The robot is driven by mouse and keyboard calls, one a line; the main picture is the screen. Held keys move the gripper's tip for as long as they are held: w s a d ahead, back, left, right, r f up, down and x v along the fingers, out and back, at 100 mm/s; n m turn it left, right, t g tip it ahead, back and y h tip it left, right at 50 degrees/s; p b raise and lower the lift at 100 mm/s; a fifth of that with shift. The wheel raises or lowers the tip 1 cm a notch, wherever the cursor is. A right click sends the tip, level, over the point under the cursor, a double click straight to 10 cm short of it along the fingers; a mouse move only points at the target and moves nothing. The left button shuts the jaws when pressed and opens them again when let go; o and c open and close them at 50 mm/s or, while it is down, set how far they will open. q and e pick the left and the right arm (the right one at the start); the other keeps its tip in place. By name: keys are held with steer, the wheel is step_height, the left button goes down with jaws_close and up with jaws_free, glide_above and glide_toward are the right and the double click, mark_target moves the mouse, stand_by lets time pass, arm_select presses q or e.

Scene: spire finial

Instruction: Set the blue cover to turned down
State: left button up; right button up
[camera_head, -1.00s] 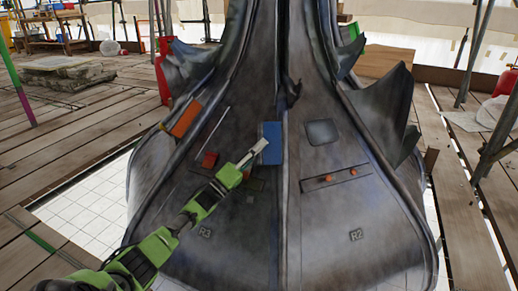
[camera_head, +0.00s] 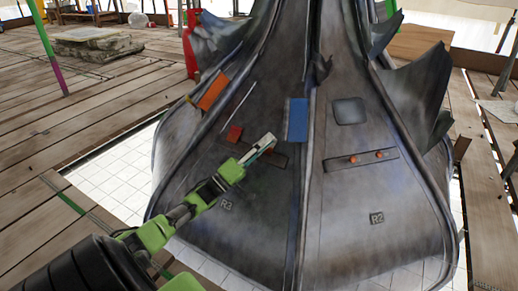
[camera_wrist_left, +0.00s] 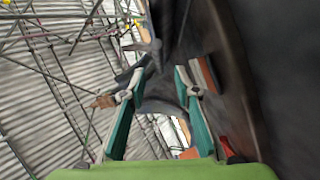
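The blue cover (camera_head: 297,119) is a flat upright rectangle on the dark metal spire, just left of its central ridge in the head view. My left gripper (camera_head: 271,138) is below and left of the cover, with a small gap between them in the picture. In the left wrist view its two teal fingers (camera_wrist_left: 160,80) stand apart with nothing between them. I cannot make out the blue cover clearly in that view. My right gripper is not in view.
The spire also carries an orange block (camera_head: 213,91), a red block (camera_head: 234,133), a panel with two orange knobs (camera_head: 362,157) and a grey square plate (camera_head: 350,111). Jagged metal fins (camera_head: 418,80) stick out at its right side. Wooden planks (camera_head: 60,125) surround it.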

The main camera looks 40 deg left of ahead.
arm_select(q)
steer(key=shift+v, duration=1.45)
